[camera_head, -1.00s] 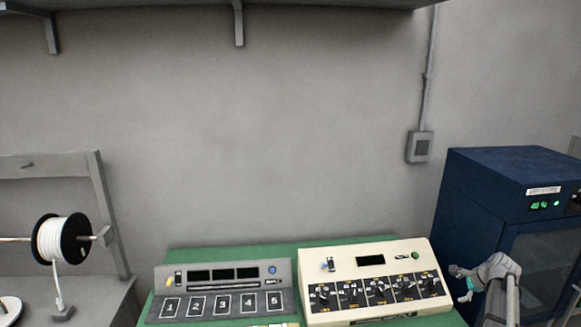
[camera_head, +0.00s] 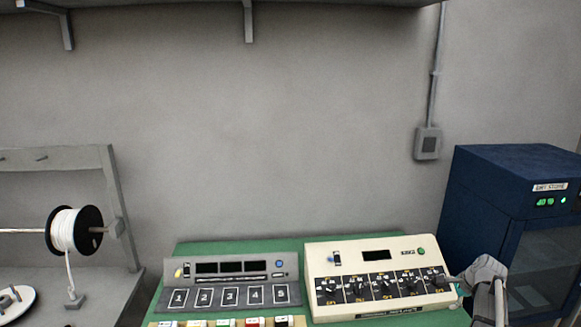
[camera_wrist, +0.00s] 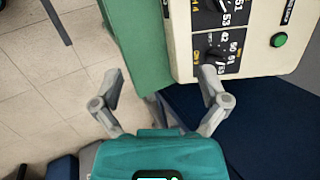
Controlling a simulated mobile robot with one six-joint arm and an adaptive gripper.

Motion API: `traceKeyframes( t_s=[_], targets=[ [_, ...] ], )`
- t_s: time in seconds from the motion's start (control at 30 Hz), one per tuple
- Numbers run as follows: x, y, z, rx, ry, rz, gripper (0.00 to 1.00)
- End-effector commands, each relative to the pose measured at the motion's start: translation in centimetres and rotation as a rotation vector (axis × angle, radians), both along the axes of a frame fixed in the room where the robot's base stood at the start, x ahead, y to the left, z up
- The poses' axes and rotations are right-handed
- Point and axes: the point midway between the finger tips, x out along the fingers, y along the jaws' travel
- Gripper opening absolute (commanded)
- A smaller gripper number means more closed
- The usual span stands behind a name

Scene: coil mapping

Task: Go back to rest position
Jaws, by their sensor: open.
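My gripper (camera_wrist: 162,84) is open and empty in the wrist view, with its two grey fingers spread apart. It is by the corner of the green table (camera_wrist: 135,45), and its right finger shows over the edge of the cream control box (camera_wrist: 262,60). In the head view my arm's end (camera_head: 485,278) is at the lower right, just right of the cream control box (camera_head: 410,252) with its row of black knobs. The fingers are too small there to make out clearly.
A grey panel (camera_head: 229,268) with numbered squares sits left of the cream box on the green table (camera_head: 190,249). A dark blue cabinet (camera_head: 470,205) stands at the right. A spool of white cord (camera_head: 68,231) hangs at the left. A shelf (camera_head: 330,3) runs overhead.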

Motion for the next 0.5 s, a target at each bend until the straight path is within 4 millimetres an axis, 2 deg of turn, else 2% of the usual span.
traceKeyframes(
  t_s=[0.03,0.17,0.5],
  targets=[
    [-0.2,1.3,-0.5,-0.012,0.006,0.033,0.94],
    [-0.7,4.6,-1.5,-0.055,0.024,0.139,0.94],
    [-3.8,16.1,-5.0,-0.215,0.091,0.559,0.94]
  ],
)
